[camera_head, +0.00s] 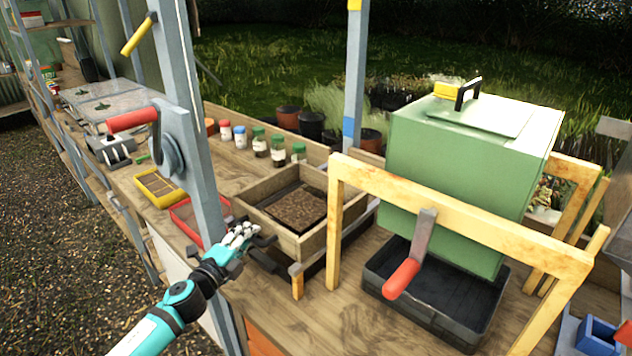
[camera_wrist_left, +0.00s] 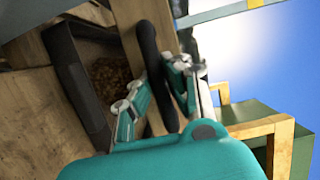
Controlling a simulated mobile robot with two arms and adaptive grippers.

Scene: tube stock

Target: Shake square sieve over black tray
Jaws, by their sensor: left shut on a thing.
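The square sieve (camera_head: 321,241) is a wooden frame at the middle of the bench, with a patch of brown soil inside. A dark tray edge (camera_head: 318,266) shows beneath it; how they touch is unclear. My left gripper (camera_head: 241,236) is at the sieve's near left side, shut on its dark handle. In the left wrist view the fingers (camera_wrist_left: 160,88) close around this black bar (camera_wrist_left: 149,55), beside the wooden wall (camera_wrist_left: 128,18), with soil (camera_wrist_left: 108,74) behind. Another black tray (camera_head: 433,312) stands under the green box at the right. My right gripper is out of view.
A green box (camera_head: 455,165) and a wooden stand (camera_head: 450,218) with a red-handled lever (camera_head: 402,279) rise close to the right. A grey post (camera_head: 185,120) stands to the left. Yellow (camera_head: 160,187) and red (camera_head: 196,221) trays and several jars (camera_head: 260,143) are nearby.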

